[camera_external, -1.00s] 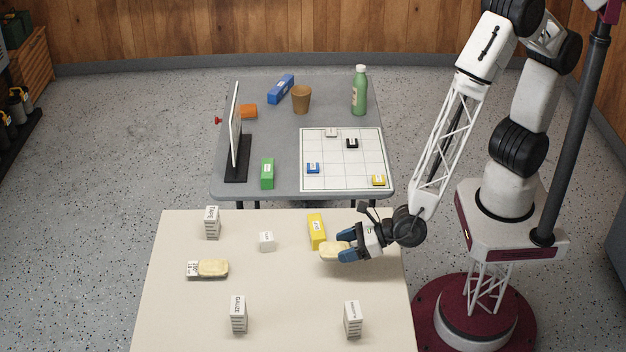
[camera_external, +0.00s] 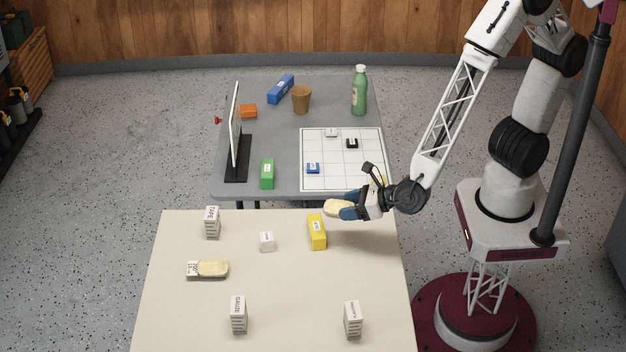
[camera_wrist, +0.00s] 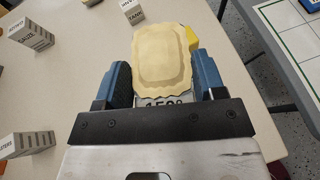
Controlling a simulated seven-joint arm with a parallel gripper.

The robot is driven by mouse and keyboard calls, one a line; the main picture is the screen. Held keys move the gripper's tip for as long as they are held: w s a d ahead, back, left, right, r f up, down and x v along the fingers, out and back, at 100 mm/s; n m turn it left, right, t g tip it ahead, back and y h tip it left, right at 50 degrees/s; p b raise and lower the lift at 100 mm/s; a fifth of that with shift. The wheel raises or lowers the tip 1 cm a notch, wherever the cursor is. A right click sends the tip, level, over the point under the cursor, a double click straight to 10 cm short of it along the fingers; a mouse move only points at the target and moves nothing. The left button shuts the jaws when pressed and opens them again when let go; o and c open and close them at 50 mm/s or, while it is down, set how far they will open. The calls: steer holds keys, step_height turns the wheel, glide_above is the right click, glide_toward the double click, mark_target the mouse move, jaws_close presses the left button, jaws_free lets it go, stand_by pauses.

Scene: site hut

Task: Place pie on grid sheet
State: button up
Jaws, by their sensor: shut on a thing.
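A pale yellow pie (camera_external: 338,207) is held between the blue fingers of my gripper (camera_external: 350,208), above the far right edge of the cream table. In the wrist view the pie (camera_wrist: 162,60) lies between the two fingers (camera_wrist: 160,82), with a label partly showing beneath it. The white grid sheet (camera_external: 313,179) lies on the grey table beyond, with several small labelled blocks on it. A strip of the sheet (camera_wrist: 292,45) shows at the right of the wrist view. A second, similar pie (camera_external: 213,268) lies on the cream table at left.
A yellow box (camera_external: 316,231), a small white block (camera_external: 267,241) and several upright white boxes stand on the cream table. A green bottle (camera_external: 359,92), brown cup (camera_external: 301,99), green box (camera_external: 267,173) and upright panel (camera_external: 235,130) stand around the sheet. A gap separates the tables.

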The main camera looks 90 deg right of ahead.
steer(key=s+d+m+g+h, duration=0.45)
steer(key=s+d, duration=0.55)
steer(key=d, duration=0.5)
steer(key=s+d+m+g+h, duration=0.5)
steer(key=s+d, duration=0.5)
steer(key=d, duration=0.4)
steer(key=shift+m+t, duration=0.45)
steer(key=shift+t, duration=0.5)
steer(key=shift+d+f, duration=0.1)
steer(key=shift+f, duration=2.45)
steer(key=shift+w, duration=0.15)
glide_above(354, 172)
steer(key=shift+f, duration=0.75)
steer(key=shift+f, duration=0.1)
steer(key=shift+f, duration=1.65)
steer(key=shift+f, duration=0.15)
